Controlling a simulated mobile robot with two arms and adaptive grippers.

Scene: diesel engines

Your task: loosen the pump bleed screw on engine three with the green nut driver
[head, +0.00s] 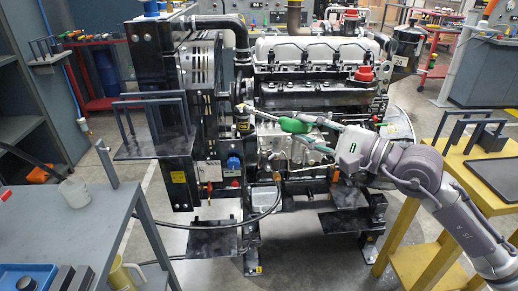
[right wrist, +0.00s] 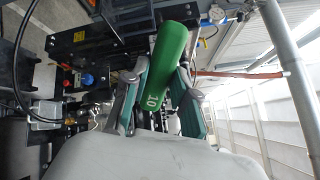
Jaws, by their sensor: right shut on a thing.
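The engine (head: 312,92) stands in the middle of the head view, with a silver pump body (head: 300,152) low on its front. My right gripper (head: 310,130) reaches in from the right and is shut on the green handle of the nut driver (head: 292,125), in front of the engine. In the right wrist view the green handle (right wrist: 170,55), marked 10, lies tilted between the fingers of the right gripper (right wrist: 160,95). The driver's tip and the bleed screw are too small or hidden to make out. My left gripper is not in view.
A grey bench (head: 60,225) stands at the left with a jug and a blue tray. A yellow stand (head: 470,170) with a dark tray is at the right, close to my right arm. A black hose (head: 225,225) loops below the engine. Open floor shows between bench and engine.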

